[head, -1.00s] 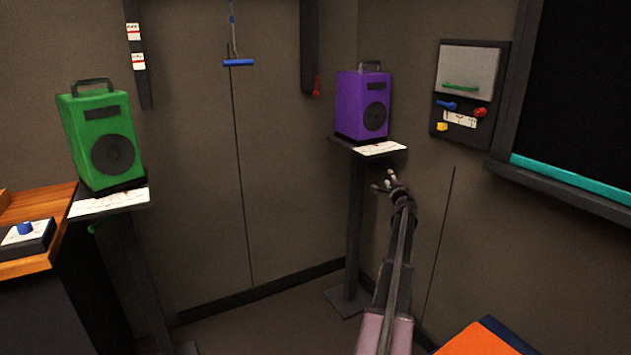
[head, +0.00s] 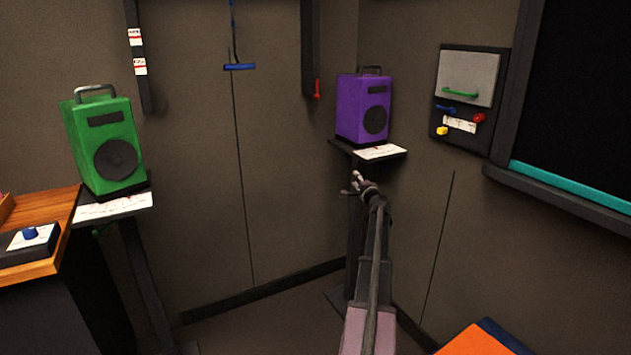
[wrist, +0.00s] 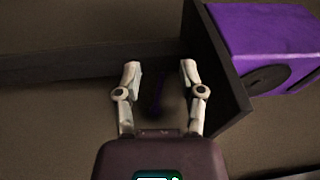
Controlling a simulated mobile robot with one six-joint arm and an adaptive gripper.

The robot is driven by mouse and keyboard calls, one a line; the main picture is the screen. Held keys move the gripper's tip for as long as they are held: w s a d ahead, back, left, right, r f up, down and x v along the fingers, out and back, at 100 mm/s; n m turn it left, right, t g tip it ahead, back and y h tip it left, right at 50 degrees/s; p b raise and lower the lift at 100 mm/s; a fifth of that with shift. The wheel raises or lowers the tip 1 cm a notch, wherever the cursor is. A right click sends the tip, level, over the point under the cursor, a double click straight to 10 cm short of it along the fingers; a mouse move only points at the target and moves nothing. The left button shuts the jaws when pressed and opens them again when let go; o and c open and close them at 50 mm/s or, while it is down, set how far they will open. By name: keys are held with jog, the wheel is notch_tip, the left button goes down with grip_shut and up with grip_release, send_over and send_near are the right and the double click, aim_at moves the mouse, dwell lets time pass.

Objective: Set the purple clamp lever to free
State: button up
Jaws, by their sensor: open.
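The purple clamp lever (wrist: 157,98) shows in the wrist view as a small, dim purple piece below the shelf, between my open fingers. Its setting cannot be read. My gripper (wrist: 160,72) is open, with a finger on each side of the lever in the picture; I cannot tell whether either touches it. In the head view my gripper (head: 356,180) is just under the shelf (head: 396,155) that bears the purple speaker (head: 352,108); the lever is hidden there. A label card (head: 378,152) lies on the shelf's front.
A green speaker (head: 91,140) stands on a similar shelf at left. A wall panel (head: 441,128) with colored controls is at right. A blue pull handle (head: 239,67) hangs at the back. An orange surface (head: 478,340) is at lower right.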

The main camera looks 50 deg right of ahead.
jog(key=w+a+r+n+y+p, duration=0.1)
jog(key=w+a+n+y+p, duration=0.2)
jog(key=w+a, duration=0.6)
jog(key=shift+w+a+r+n+t+y, duration=0.25)
jog(key=shift+a+n+y, duration=0.7)
jog(key=shift+a, duration=1.25)
jog(key=shift+f, duration=0.1)
jog(key=shift+s+d, duration=0.1)
jog(key=shift+d, duration=0.05)
jog(key=c, duration=0.7)
jog(key=shift+s+d, duration=0.15)
jog(key=shift+d, duration=0.1)
grip_shut()
jog(key=s+d+r+n+h+p, duration=0.2)
jog(key=s+d+n, duration=1.7)
jog(key=s+d, duration=0.4)
jog(key=shift+d, duration=0.65)
jog(key=shift+r+n, duration=0.1)
jog(key=shift+n, duration=0.15)
